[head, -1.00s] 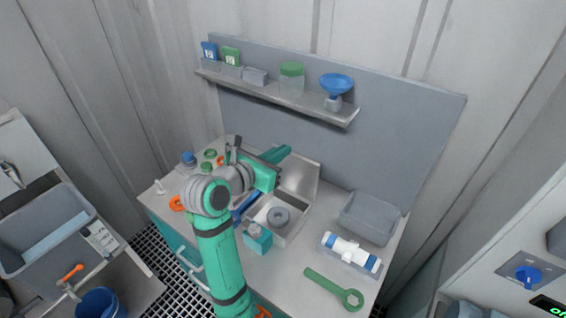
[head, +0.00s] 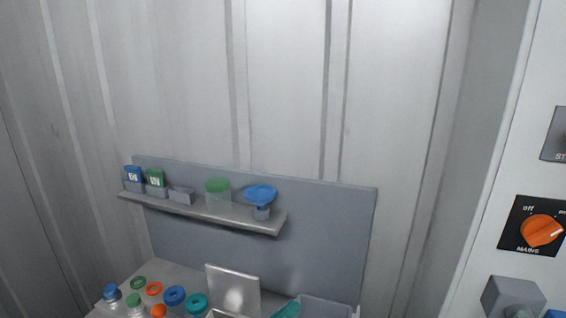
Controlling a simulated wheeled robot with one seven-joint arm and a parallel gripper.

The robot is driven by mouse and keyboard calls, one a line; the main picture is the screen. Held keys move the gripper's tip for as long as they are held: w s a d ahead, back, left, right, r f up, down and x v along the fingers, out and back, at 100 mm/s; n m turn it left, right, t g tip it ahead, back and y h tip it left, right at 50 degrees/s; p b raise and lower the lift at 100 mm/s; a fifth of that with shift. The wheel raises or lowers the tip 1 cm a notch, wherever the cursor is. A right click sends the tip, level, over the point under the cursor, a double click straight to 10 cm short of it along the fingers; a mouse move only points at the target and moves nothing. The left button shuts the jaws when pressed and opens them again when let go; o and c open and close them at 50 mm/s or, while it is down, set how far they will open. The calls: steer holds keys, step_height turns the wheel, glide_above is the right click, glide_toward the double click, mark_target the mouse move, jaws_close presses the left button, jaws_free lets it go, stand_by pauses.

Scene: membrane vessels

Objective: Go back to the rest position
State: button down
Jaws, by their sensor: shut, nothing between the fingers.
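My gripper is not clearly in view in the head view. A small teal piece (head: 287,310) shows at the bottom edge, and I cannot tell whether it is part of my arm. The worktop (head: 185,272) shows only as a strip along the bottom, so most of the bench is out of the picture.
Several caps and bottles stand below. An orange mains knob (head: 541,231) is at right.

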steer(key=s+d+f+n+t, duration=0.1)
steer(key=s+d+n+t, duration=0.25)
steer(key=s+n, duration=0.4)
steer(key=s+d+f+n+t, duration=0.2)
steer(key=s+n+t, duration=0.2)
steer(key=s+n, duration=0.35)
steer(key=s+a+f+n+g+y, duration=0.3)
steer(key=s+f+n+y, duration=0.3)
steer(key=s+f+n, duration=0.3)
steer(key=s+a+f+n+g+y, duration=0.3)
steer(key=s+f+n+y, duration=0.4)
steer(key=n, duration=0.8)
steer(key=s+f, duration=0.3)
steer(key=s, duration=0.1)
steer(key=shift+s, duration=0.3)
steer(key=shift+a+f, duration=0.1)
steer(key=shift+a, duration=0.05)
